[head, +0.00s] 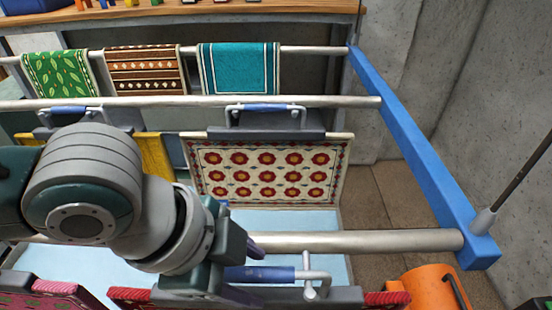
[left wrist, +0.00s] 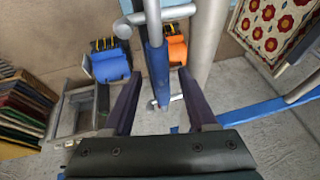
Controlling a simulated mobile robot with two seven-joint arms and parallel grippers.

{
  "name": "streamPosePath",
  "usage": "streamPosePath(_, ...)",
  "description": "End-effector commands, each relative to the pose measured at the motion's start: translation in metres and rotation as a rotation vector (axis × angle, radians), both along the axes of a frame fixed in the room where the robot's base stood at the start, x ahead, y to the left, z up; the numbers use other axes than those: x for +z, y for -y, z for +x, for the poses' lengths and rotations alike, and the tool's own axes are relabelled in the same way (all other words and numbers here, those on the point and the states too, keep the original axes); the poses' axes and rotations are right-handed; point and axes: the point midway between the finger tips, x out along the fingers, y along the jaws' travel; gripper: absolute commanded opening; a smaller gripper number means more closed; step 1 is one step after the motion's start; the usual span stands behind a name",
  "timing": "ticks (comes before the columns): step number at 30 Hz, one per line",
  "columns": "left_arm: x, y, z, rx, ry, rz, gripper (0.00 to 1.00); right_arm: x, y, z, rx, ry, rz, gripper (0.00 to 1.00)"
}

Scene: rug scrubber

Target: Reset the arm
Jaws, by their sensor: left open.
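My left arm reaches in from the left in the head view. My left gripper (head: 252,245) is at the front metal rail, close to a blue-gripped handle (head: 262,274) on a hanger with a red-edged rug (head: 385,299). In the left wrist view my left gripper (left wrist: 160,105) is open, with its two dark fingers apart. The blue grip of a metal handle (left wrist: 157,62) shows between the fingers, and nothing is clamped. How far the handle lies from the fingers is hard to tell. My right gripper is not in view.
A cream rug with red flowers (head: 265,172) hangs from the middle rail (head: 200,101). Green, brown and teal (head: 240,68) rugs hang behind. A blue beam (head: 418,150) runs along the right. An orange container (head: 432,288) stands at the front right. Floor (head: 385,190) shows beyond.

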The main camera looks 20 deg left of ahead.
Motion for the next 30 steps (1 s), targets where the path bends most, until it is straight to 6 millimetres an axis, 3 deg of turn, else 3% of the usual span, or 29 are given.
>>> streamPosePath(12, 0.066, -0.022, -0.019, -0.002, 0.007, -0.003, 0.61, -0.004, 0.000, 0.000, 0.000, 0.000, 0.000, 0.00)
streamPosePath(19, 0.077, -0.025, -0.023, -0.001, 0.004, -0.004, 0.61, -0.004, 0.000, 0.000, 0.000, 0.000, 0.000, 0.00)
streamPosePath(25, 0.080, 0.003, -0.032, 0.067, 0.008, -0.082, 0.61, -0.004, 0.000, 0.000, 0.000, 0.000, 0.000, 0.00)
streamPosePath(27, 0.084, 0.015, -0.037, 0.159, 0.006, -0.137, 0.61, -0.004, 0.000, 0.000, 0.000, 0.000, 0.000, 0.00)
streamPosePath(30, 0.086, 0.014, -0.042, 0.355, -0.009, -0.193, 0.61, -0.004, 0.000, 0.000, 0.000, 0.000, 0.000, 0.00)
